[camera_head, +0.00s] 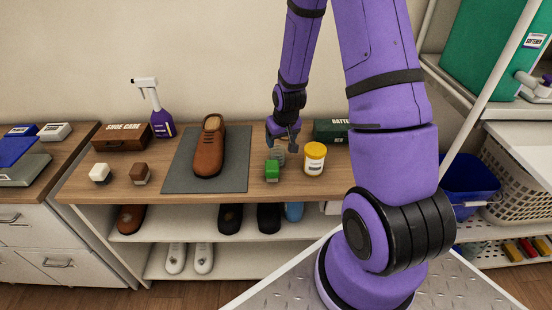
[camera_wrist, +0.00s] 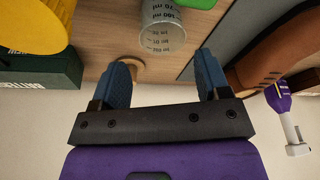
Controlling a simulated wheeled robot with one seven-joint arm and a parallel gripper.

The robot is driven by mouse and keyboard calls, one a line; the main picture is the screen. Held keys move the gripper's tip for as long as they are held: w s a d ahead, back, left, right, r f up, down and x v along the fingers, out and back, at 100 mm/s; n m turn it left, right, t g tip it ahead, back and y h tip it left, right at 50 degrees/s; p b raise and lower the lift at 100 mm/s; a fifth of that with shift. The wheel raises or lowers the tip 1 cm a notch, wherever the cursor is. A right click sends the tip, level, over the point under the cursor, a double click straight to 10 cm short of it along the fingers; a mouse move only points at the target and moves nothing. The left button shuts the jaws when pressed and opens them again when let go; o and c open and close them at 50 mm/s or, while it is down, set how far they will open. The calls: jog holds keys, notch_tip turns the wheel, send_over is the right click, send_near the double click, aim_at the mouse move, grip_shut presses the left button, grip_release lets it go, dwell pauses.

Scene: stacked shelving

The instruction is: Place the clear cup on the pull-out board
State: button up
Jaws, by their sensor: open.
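The clear cup (camera_wrist: 162,28) has dark measuring marks and stands on the wooden tabletop; in the head view (camera_head: 279,152) it is small and partly hidden by a green block and my gripper. My gripper (camera_wrist: 163,60) is open and empty, with its two blue fingers pointing toward the cup. The cup lies just beyond the fingertips, roughly in line with the gap between them. In the head view my gripper (camera_head: 283,143) is low above the tabletop at the cup. A white flat surface (camera_head: 526,143) juts out at the right; I cannot tell for sure whether it is the pull-out board.
A green block (camera_head: 272,172) stands in front of the cup and a yellow-lidded jar (camera_head: 314,158) to its right. A dark green battery box (camera_head: 331,130) is behind. A brown shoe (camera_head: 209,150) lies on a grey mat (camera_head: 180,172) to the left. A blue bin (camera_head: 468,184) sits at right.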

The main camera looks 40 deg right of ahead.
aim_at(277, 153)
jog(key=shift+a+x, duration=0.2)
jog(key=shift+x, duration=4.05)
jog(key=shift+w+d, duration=0.1)
jog(key=c, duration=0.8)
jog(key=shift+o, duration=0.2)
jog(key=shift+r, duration=0.1)
